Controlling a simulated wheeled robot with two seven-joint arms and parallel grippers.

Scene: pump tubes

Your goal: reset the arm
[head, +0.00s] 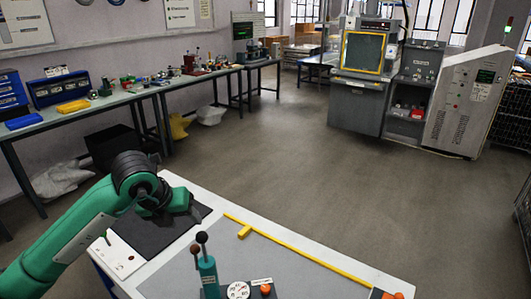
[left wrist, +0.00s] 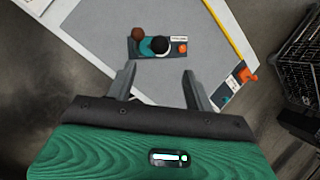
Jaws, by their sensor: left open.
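My green left arm (head: 75,230) comes in from the left over the near work table. Its dark wrist and gripper (head: 182,207) are above the black mat (head: 165,232) at the table's left end; the fingers are hard to make out there. In the left wrist view the gripper (left wrist: 158,86) is open, with two dark fingers apart and nothing between them. A teal stand with two ball-topped levers (head: 207,270) stands on the table's grey surface. It also shows beyond the fingertips in the left wrist view (left wrist: 155,46). My right gripper is not in view.
The table's white rim (head: 190,183) and a yellow strip (head: 290,247) bound the grey surface. An orange knob (head: 266,289) is beside the stand; another orange part (head: 390,295) is at the right corner. Open floor (head: 270,140) lies behind. A workbench (head: 130,97) runs along the wall.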

